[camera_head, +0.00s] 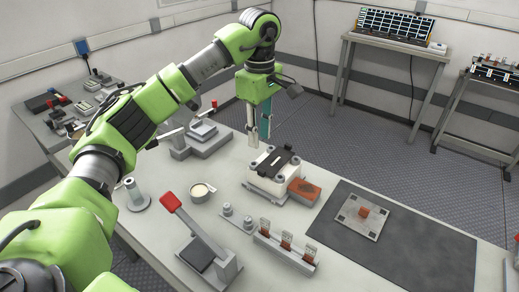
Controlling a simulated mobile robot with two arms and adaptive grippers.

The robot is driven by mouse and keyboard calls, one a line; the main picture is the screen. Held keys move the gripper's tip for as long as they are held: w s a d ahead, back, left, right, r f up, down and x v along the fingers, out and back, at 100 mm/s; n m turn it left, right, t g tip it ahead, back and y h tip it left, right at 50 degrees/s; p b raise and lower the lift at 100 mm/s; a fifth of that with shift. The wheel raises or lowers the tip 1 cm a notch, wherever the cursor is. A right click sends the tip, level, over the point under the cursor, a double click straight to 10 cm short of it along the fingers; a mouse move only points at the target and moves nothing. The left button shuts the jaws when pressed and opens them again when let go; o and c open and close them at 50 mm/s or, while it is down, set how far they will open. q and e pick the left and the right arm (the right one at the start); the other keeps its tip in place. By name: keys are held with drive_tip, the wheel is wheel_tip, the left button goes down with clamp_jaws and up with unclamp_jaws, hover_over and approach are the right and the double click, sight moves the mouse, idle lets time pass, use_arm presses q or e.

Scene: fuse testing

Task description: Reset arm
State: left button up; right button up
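My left arm comes in from the left and reaches over the worktable. Its gripper (259,138) points down above the back of the white device with a black top (276,170). The two fingers look apart. A teal strip shows at the right-hand finger, and I cannot tell whether it is part of the gripper. My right gripper is not in view.
The worktable (340,268) holds a red-handled lever press (199,232), a rack of several fuses (287,247), a small round cup (199,192), a brown block (304,191) and a dark mat (425,238) with a grey plate (362,215). Side tables stand behind.

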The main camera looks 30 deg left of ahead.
use_arm(q)
drive_tip(key=shift+r, duration=0.4)
